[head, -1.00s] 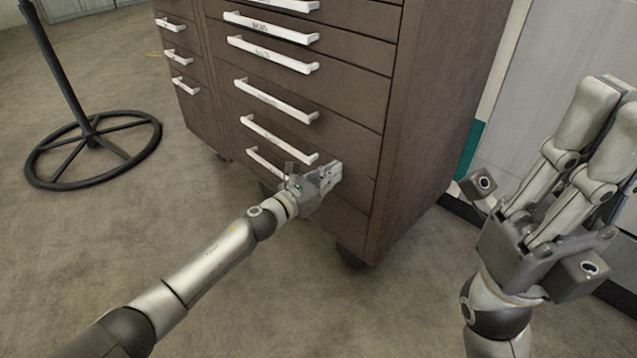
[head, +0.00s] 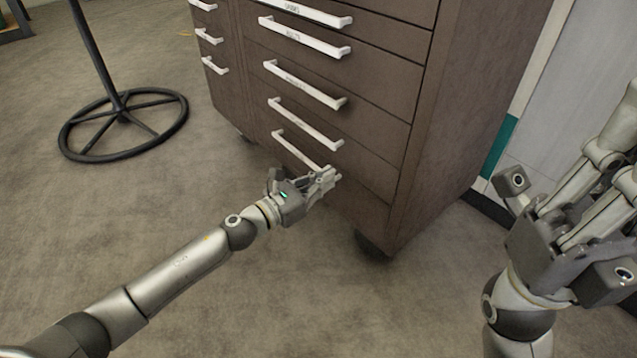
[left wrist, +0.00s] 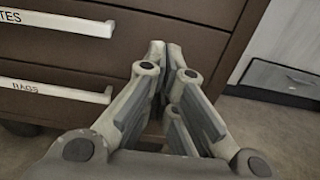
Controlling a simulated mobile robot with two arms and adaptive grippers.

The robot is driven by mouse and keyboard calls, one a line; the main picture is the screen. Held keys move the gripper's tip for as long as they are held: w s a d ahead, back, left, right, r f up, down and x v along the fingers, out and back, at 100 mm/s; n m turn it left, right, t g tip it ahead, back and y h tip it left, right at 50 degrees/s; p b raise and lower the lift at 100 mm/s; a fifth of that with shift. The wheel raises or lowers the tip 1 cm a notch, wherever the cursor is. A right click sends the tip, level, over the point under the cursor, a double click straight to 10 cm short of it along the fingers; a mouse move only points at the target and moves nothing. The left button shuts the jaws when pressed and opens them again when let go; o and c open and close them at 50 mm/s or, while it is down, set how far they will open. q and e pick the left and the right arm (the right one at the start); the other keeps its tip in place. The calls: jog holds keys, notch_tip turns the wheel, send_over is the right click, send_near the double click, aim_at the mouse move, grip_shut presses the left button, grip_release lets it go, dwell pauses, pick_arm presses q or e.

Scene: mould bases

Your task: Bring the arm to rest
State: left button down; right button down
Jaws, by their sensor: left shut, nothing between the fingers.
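My left arm comes in from the left in the head view. Its gripper (head: 326,178) is in front of the lowest drawers of a brown cabinet, near the right end of the lowest handle in view. In the left wrist view the left gripper (left wrist: 167,52) has its fingers together with nothing between them, the cabinet front behind. I cannot tell whether the fingertips touch the cabinet. My right gripper (head: 607,165) is at the right edge of the head view, pointing up, its fingertips partly cut off.
The brown cabinet (head: 455,120) stands on casters, with several white handles; its drawers look shut. A handle labelled BAGS (left wrist: 55,90) is close to the left gripper. A black round stand base (head: 122,122) is at the left. Grey floor between is clear. A grey wall unit is at the right.

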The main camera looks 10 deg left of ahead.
pick_arm(q)
jog(key=shift+v, duration=0.85)
